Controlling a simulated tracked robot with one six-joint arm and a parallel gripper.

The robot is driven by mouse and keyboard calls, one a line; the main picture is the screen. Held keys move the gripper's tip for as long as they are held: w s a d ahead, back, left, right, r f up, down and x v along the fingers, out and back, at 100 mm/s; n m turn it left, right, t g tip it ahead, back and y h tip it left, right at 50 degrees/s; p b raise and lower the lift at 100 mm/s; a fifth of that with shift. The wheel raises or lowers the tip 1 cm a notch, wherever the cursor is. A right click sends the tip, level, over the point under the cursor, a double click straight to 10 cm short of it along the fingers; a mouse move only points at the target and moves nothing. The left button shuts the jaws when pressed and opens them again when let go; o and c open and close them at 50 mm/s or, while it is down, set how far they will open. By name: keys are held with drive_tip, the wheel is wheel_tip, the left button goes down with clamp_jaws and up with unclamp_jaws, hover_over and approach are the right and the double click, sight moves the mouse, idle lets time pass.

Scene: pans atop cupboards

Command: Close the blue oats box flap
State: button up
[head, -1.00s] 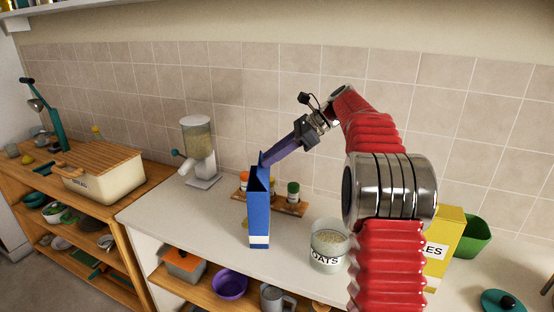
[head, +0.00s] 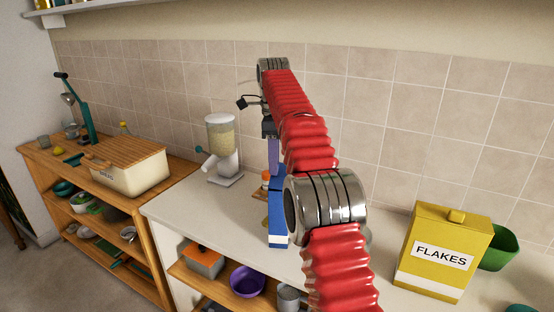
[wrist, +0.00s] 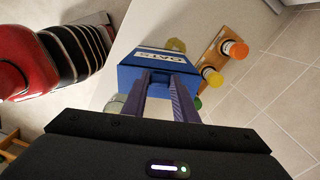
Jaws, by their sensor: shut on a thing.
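The blue oats box (head: 278,228) stands upright on the white counter, partly hidden by my arm. It also shows in the wrist view (wrist: 127,75), with its white OATS label facing the camera. My gripper (head: 274,170) points down at the top of the box. In the wrist view the purple finger tips (wrist: 160,78) are at the box's near top edge, close together with a narrow gap. They are shut on part of the box there. The flap is hard to make out, hidden by the fingers and my arm, so its angle cannot be told.
A wooden rack with small jars (wrist: 215,56) stands beside the box. A cereal dispenser (head: 222,145) is to its left on the counter. A yellow FLAKES box (head: 443,252) and green bowl (head: 499,248) are to the right. The tiled wall is behind.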

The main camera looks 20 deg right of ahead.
drive_tip(key=shift+w+a+f+g+h, duration=0.15)
drive_tip(key=shift+a+f+g+h, duration=0.2)
drive_tip(key=shift+f+h, duration=0.25)
drive_tip(key=o, duration=1.1)
drive_tip(key=shift+r, duration=0.15)
drive_tip(key=shift+c, duration=0.2)
drive_tip(key=shift+d+r, duration=0.1)
drive_tip(key=shift+d, duration=0.05)
